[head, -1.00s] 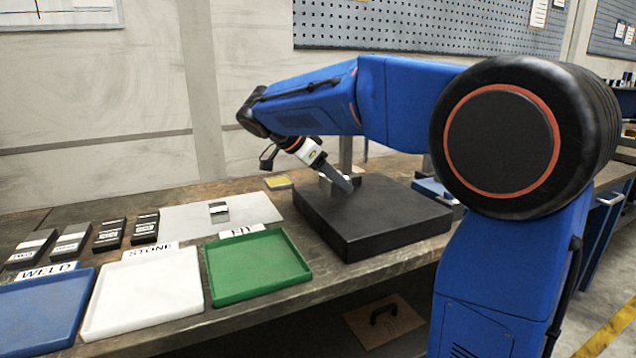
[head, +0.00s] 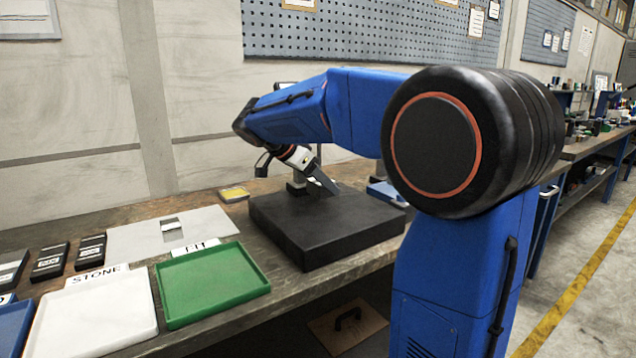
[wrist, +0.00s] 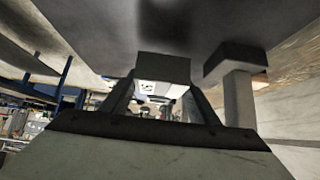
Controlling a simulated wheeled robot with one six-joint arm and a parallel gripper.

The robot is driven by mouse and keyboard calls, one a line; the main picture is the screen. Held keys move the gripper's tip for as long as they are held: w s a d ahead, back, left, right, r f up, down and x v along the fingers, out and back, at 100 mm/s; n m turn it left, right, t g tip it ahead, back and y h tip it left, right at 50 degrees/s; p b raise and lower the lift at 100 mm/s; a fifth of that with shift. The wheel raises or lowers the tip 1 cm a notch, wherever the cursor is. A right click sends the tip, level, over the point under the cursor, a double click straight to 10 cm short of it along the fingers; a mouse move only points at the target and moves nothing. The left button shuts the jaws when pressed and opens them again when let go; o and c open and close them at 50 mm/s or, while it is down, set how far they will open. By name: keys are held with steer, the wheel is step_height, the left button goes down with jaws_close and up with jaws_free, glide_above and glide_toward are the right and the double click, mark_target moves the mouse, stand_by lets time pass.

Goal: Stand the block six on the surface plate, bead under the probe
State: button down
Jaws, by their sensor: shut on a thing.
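In the wrist view a dark block (wrist: 162,66) with a white, lettered face sits between the fingers of my gripper (wrist: 163,98), which is shut on it. Its lettering is too small to read, and I see no bead. In the head view my gripper (head: 326,188) is tilted down over the black surface plate (head: 320,228), near its back; the block is not clear there. I cannot tell whether the block touches the plate. A grey post on a dark foot (wrist: 237,95) stands beside the block in the wrist view; the probe tip is not discernible.
A green tray (head: 212,285) and a white tray (head: 100,318) stand left of the plate. Several dark labelled blocks (head: 50,262) and a grey sheet (head: 130,240) lie behind them. A yellow item (head: 234,193) lies near the plate's back left. The plate's front is clear.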

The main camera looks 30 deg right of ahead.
steer(key=shift+f, duration=1.45)
steer(key=c, duration=0.7)
jaws_free()
steer(key=shift+f, duration=0.15)
steer(key=v, duration=1.2)
